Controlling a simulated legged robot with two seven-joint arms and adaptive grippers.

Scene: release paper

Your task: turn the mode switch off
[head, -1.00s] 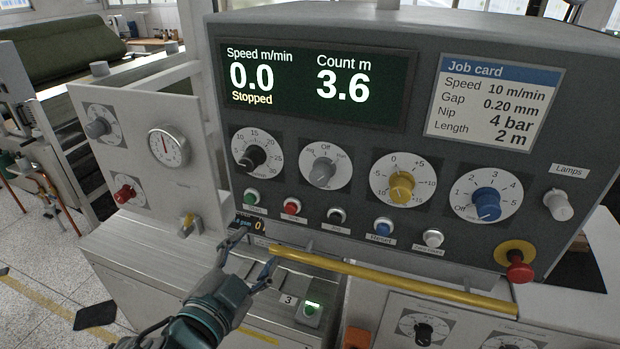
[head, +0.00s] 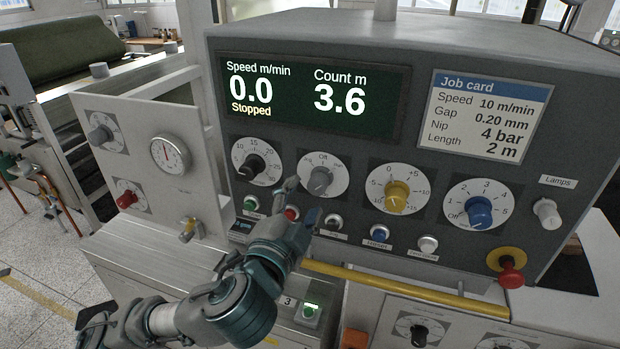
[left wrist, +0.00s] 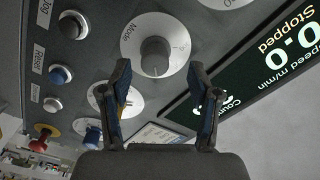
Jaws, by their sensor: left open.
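The mode switch (head: 320,180) is a grey knob on a round white dial marked Off at its top, on the dark control panel. Its exact pointing direction is hard to tell. In the left wrist view the mode switch (left wrist: 155,55) stands beyond the fingers, near the gap between them, beside the word Mode. My left gripper (head: 302,200) is open and empty, just below and in front of the dial, apart from the knob. It also shows in the left wrist view (left wrist: 163,78). My right gripper is not in view.
A black knob (head: 251,167) is left of the mode dial, and yellow (head: 397,195) and blue (head: 479,212) knobs are right. Push buttons run below, including a red one (head: 291,213) close to my gripper. A yellow bar (head: 390,284) crosses below; a red mushroom button (head: 511,275) stands right.

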